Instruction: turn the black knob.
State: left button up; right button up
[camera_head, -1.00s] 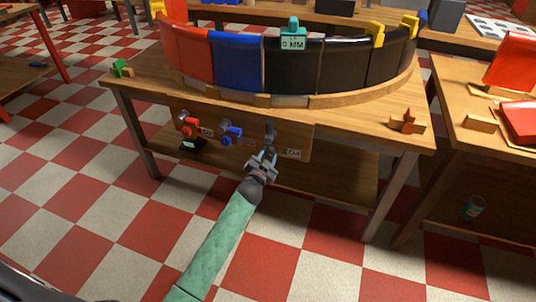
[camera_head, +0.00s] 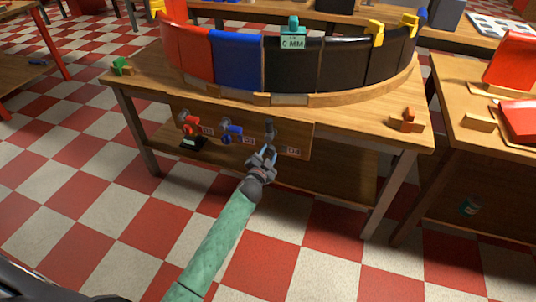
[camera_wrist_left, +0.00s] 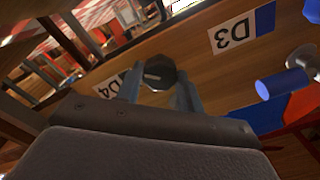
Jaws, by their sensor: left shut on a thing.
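The black knob (camera_head: 270,130) sits on the wooden front panel (camera_head: 302,135) below the table top, beside the D4 label. In the left wrist view, the dark, faceted knob (camera_wrist_left: 160,72) lies between the two finger tips. My left gripper (camera_head: 267,153) reaches up to it from below and is shut on it. The fingers hide part of the knob's sides. My right gripper is not in view.
A blue knob (camera_head: 231,133) and a red knob (camera_head: 190,125) sit left of the black one; the blue one (camera_wrist_left: 284,85) also shows in the wrist view. A curved row of coloured panels (camera_head: 291,66) stands on the table. Open floor lies in front.

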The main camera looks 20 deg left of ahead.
pick_arm(q)
jog(key=o, duration=1)
jog(key=s, duration=0.7)
jog(key=shift+s, duration=0.4)
jog(key=shift+a, duration=0.1)
